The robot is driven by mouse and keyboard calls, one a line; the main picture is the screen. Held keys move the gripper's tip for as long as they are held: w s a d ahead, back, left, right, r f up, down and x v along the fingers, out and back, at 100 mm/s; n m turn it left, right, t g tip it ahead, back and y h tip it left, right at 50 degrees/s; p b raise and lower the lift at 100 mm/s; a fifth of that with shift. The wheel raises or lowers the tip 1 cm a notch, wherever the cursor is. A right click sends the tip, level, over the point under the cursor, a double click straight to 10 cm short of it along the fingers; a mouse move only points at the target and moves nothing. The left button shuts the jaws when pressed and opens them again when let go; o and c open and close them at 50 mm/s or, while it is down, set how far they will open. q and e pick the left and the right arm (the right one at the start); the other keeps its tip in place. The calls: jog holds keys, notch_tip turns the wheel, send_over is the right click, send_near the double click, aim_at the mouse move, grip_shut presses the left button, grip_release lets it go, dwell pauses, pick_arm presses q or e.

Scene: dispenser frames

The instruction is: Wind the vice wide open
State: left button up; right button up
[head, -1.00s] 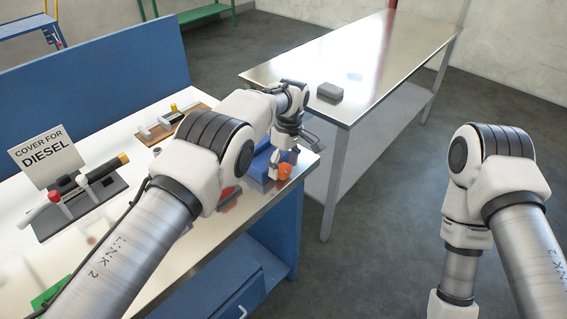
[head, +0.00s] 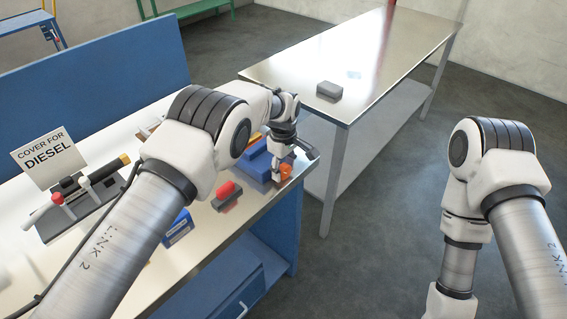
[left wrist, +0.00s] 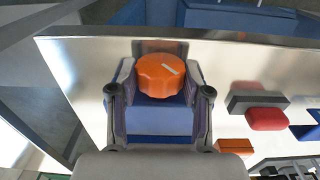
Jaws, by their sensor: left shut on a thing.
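The blue vice (head: 258,158) stands at the far right corner of the workbench. Its orange knob (head: 286,172) faces the bench's front edge. In the left wrist view the ribbed orange knob (left wrist: 163,76) has a pale mark pointing to the upper right, with the blue vice body (left wrist: 160,122) below it. My left gripper (head: 282,170) is at the knob, and its fingers (left wrist: 160,82) lie on either side of it, shut on it. My arm hides part of the vice in the head view. My right arm shows at the right, but its gripper is out of view.
A grey block with a red top (head: 228,195) sits near the vice. A lever panel (head: 88,198) and a "COVER FOR DIESEL" sign (head: 47,158) stand at the left. A metal table (head: 380,60) with a grey block (head: 329,91) is behind, across a floor gap.

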pick_arm(q)
jog(key=shift+s+a+t+h+p, duration=0.15)
jog(key=shift+s+t+h+p, duration=0.15)
jog(key=shift+t+h+p, duration=0.7)
jog(key=shift+w+f+t, duration=0.1)
jog(key=shift+t, duration=0.6)
jog(key=o, duration=1.2)
jog(key=shift+c, duration=0.2)
jog(key=v, duration=1.2)
jog(key=shift+a, duration=0.25)
jog(key=shift+w+f, duration=0.1)
